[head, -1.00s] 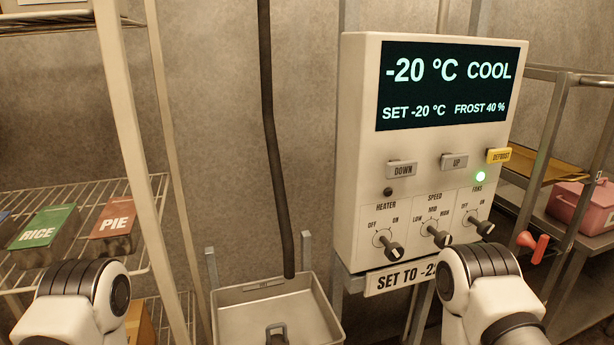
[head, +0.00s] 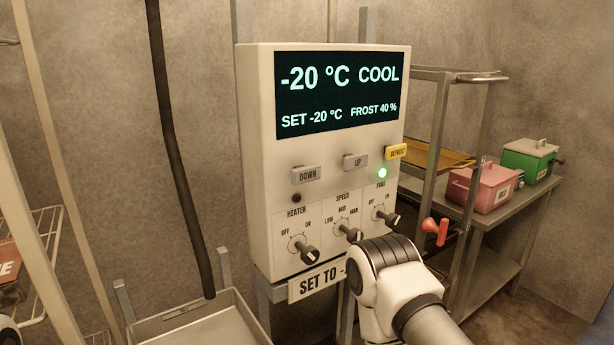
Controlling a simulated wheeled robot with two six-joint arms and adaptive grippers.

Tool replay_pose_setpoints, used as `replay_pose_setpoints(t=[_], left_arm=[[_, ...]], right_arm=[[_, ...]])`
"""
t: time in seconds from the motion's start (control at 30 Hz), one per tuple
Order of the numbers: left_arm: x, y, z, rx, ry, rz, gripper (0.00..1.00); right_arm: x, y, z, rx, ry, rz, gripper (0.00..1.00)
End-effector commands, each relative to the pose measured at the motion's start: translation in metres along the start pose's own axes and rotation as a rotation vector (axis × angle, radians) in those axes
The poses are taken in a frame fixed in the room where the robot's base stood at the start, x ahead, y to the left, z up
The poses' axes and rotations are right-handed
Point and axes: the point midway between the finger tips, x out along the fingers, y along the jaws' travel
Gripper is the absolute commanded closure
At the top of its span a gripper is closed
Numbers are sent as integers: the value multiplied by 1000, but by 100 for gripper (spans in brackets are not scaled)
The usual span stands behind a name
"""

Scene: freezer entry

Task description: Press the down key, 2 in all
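The control panel (head: 255,150) stands upright ahead of me in the head view. Its grey DOWN key (head: 307,175) is on the left of the key row, beside the UP key (head: 356,162) and the yellow DEFROST key (head: 396,152). The screen (head: 338,92) reads -20 °C, COOL, SET -20 °C, FROST 40 %. A sign (head: 318,283) under the panel begins "SET TO -"; my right arm hides its end. My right arm is at lower right, below the panel, its gripper out of sight. Only a sliver of my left arm shows at the lower left edge; its gripper is out of view.
Three knobs sit low on the panel, with a green light (head: 381,173) lit. A dark hose (head: 172,150) hangs left of the panel above a metal tray (head: 160,325).

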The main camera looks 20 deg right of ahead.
Motion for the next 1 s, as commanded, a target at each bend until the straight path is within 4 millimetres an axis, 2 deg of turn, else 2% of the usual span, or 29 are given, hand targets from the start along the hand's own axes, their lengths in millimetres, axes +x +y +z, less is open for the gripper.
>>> replay_pose_setpoints(t=[0.07,1.0], left_arm=[[0,0,0,0,0,0,2],[0,0,0,0,0,0,2]], right_arm=[[0,0,0,0,0,0,100],[0,0,0,0,0,0,100]])
